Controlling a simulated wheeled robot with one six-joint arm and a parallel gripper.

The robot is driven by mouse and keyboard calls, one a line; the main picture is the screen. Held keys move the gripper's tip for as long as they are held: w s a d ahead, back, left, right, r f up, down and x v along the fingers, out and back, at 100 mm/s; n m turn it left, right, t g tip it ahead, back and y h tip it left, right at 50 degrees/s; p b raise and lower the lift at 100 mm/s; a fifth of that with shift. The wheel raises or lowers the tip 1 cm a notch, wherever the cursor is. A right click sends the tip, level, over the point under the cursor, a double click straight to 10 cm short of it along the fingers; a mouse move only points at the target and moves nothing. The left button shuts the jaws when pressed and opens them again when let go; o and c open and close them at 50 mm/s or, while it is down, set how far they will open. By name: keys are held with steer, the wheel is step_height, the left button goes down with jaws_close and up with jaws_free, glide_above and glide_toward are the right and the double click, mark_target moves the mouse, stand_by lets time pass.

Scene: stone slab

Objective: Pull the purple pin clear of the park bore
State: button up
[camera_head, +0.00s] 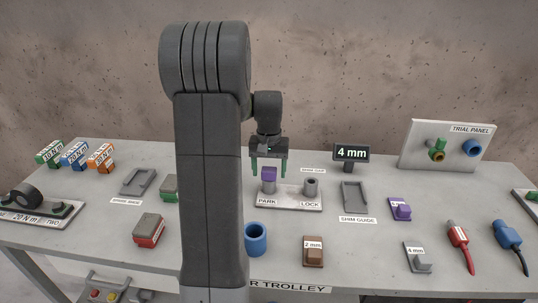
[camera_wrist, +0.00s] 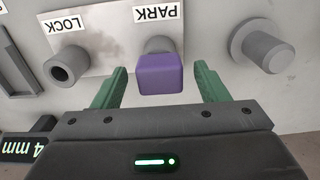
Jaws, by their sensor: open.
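The purple pin (camera_head: 269,173) stands in the grey park bore (camera_head: 268,187) on a pale plate (camera_head: 290,204) labelled PARK and LOCK. In the wrist view the pin's square purple head (camera_wrist: 160,74) covers most of the park bore (camera_wrist: 158,45). The lock bore (camera_head: 311,186) is empty; its open hole also shows in the wrist view (camera_wrist: 68,65). My gripper (camera_head: 269,171) is open, pointing down above the plate. Its two green fingers lie on either side of the purple head, with a gap on each side in the wrist view.
A display reading 4 mm (camera_head: 351,153) stands behind the plate. The shim guide (camera_head: 354,196) is to its right, a blue cup (camera_head: 256,238) in front. A grey cylindrical post (camera_wrist: 262,45) shows beside the plate in the wrist view. My arm hides part of the table.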

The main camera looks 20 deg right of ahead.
steer(key=shift+f, duration=1.25)
steer(key=c, duration=1.2)
steer(key=shift+r+p, duration=2.25)
steer(key=shift+r, duration=0.75)
steer(key=shift+r+p, duration=2.35)
steer(key=shift+r, duration=0.7)
steer(key=shift+f, duration=0.1)
